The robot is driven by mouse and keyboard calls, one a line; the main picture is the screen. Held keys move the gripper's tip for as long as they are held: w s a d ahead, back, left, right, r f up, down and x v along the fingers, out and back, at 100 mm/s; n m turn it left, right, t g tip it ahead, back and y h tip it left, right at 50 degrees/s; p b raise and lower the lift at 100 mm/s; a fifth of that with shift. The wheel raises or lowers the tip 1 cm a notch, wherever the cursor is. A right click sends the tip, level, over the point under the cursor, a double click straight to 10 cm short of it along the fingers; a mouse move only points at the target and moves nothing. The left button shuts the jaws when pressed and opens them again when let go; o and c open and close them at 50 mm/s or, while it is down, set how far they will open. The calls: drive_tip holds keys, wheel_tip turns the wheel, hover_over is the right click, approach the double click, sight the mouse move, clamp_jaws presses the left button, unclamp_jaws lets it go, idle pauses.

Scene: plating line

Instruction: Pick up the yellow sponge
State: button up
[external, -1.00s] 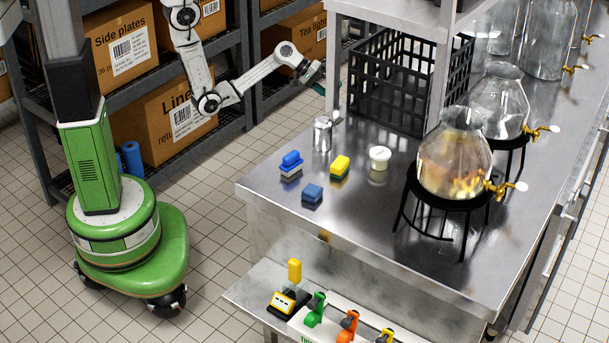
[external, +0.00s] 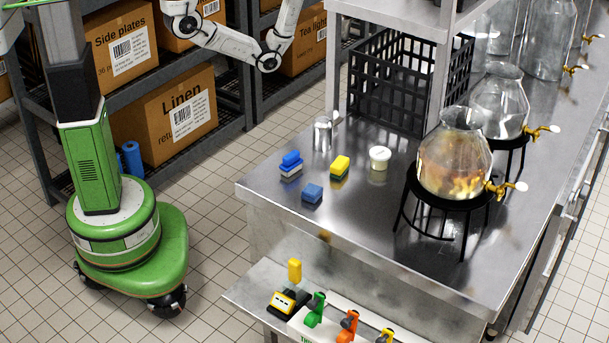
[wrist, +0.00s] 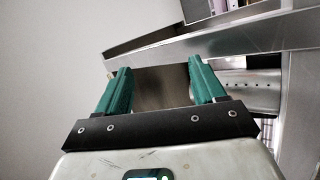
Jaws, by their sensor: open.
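The yellow sponge (external: 340,166), with a dark green lower layer, lies on the steel counter (external: 285,222) in the external view. It sits between a blue-and-white brush (external: 291,164) and a small white tub (external: 380,158), behind a blue sponge (external: 312,193). My gripper (wrist: 160,88) shows in the wrist view with its two green fingers apart and nothing between them. In the external view the gripper is out of frame above the top edge. The wrist view does not show the sponge.
A metal canister (external: 323,134) stands behind the sponge, and a black crate (external: 400,90) behind that. Glass dispensers (external: 455,160) on black stands are to the right. A lower shelf (external: 250,289) holds colored tools.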

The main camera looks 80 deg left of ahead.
drive_tip(key=s+d+r+m+g+p, duration=0.1)
drive_tip(key=s+d+m+g+p, duration=0.1)
drive_tip(key=s+d+m+g, duration=0.55)
drive_tip(key=s+d+m+g+p, duration=0.25)
drive_tip(key=s+d+g, duration=0.4)
drive_tip(key=d, duration=0.85)
drive_tip(key=w+d+f+n+t+y+b, duration=0.1)
drive_tip(key=w+d+f+n+t+y, duration=0.15)
drive_tip(key=w+t, duration=0.3)
drive_tip(key=w+d+f+n+t+y+b, duration=0.1)
drive_tip(key=w+d+f+n+t+y, duration=0.15)
drive_tip(key=w+n+t, duration=0.35)
drive_tip(key=w+d+f+n+t+y+b, duration=0.1)
drive_tip(key=w+d+f+n+t+y, duration=0.2)
drive_tip(key=w, duration=0.4)
drive_tip(key=w+a+f+n+y+b, duration=0.2)
drive_tip(key=w+f+n+y, duration=0.3)
drive_tip(key=w+f+y, duration=0.55)
drive_tip(key=n+g+y, duration=0.2)
drive_tip(key=g+y, duration=0.1)
drive_tip(key=g, duration=0.9)
hover_over(340, 161)
wheel_tip(340, 161, down, 24)
wheel_tip(340, 161, down, 5)
drive_tip(key=shift+s+r, duration=0.15)
drive_tip(key=shift+r, duration=0.05)
drive_tip(key=shift+f, duration=3.1)
